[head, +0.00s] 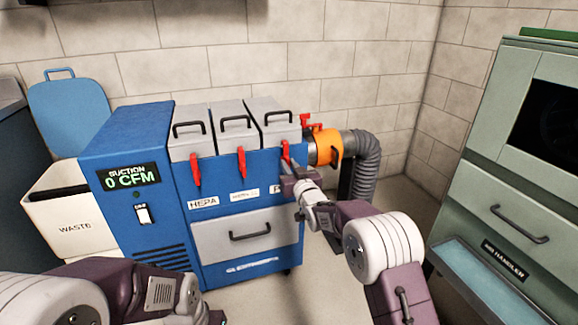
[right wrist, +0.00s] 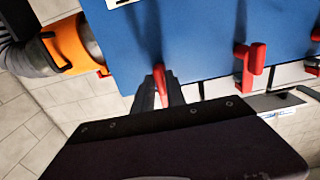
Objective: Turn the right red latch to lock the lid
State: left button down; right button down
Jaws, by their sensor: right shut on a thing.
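The blue suction unit (head: 139,140) stands against the wall with three grey lids on top. The right red latch (head: 286,149) is on its front below the right lid (head: 274,122), and its lower part is partly hidden by my right gripper (head: 291,172). In the right wrist view, my right gripper (right wrist: 160,97) has its dark fingers on both sides of the right red latch (right wrist: 160,80), shut on it. The middle red latch (head: 241,163) and left red latch (head: 195,172) point down. My left arm shows at the lower left; its fingertips are not visible.
An orange collar (head: 326,147) with a red handle and a grey hose (head: 369,160) sit just right of the latch. A white waste bin (head: 75,222) stands left, and a green cabinet (head: 520,190) at right. A drawer (head: 246,236) is below.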

jog(key=c, duration=1.5)
grip_release()
jog(key=p+v, duration=0.1)
jog(key=v, duration=0.8)
